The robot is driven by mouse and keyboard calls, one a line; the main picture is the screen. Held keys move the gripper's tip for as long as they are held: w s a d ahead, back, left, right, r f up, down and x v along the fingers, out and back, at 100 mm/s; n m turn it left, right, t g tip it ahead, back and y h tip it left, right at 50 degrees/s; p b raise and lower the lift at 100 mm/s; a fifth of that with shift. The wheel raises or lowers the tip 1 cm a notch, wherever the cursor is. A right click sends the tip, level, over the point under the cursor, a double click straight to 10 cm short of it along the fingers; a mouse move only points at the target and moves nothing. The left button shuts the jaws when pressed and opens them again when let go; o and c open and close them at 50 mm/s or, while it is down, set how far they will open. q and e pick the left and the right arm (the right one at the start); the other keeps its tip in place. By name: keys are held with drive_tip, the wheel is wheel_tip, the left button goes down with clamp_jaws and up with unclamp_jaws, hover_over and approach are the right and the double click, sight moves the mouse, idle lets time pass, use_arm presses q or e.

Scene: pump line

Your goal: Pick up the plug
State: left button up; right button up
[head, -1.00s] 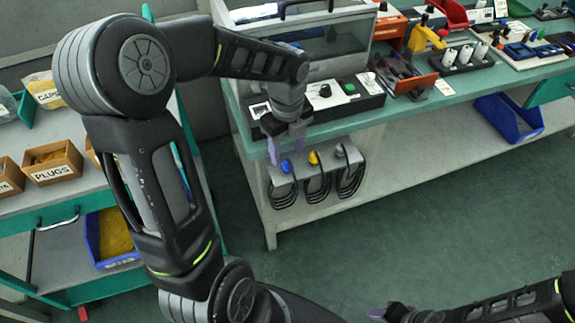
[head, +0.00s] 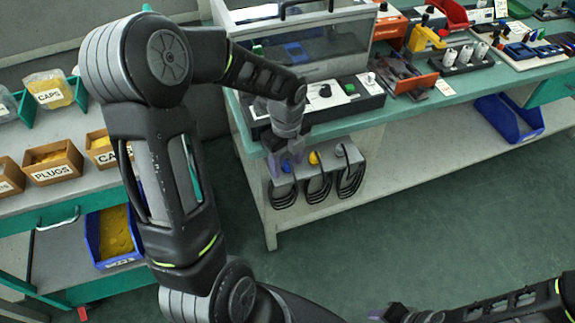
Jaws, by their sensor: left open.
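A grey bracket under the bench's front edge holds a row of coloured plugs with coiled black cables below. The blue plug (head: 286,167) is at its left, partly hidden by my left gripper (head: 285,160). The yellow plug (head: 314,158) is in the middle and a grey one (head: 339,150) at the right. My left gripper points down, open, its purple fingers around or just in front of the blue plug; I cannot tell whether they touch it. My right gripper (head: 381,312) is at the bottom edge, mostly cut off, and its opening does not show.
The green bench (head: 410,108) carries a clear-lidded case (head: 330,65), a control box with buttons and tool racks. A blue bin (head: 510,118) lies on the lower shelf. The floor is clear.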

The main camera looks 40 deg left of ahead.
idle(0.3)
use_arm(q)
clamp_jaws()
idle(0.5)
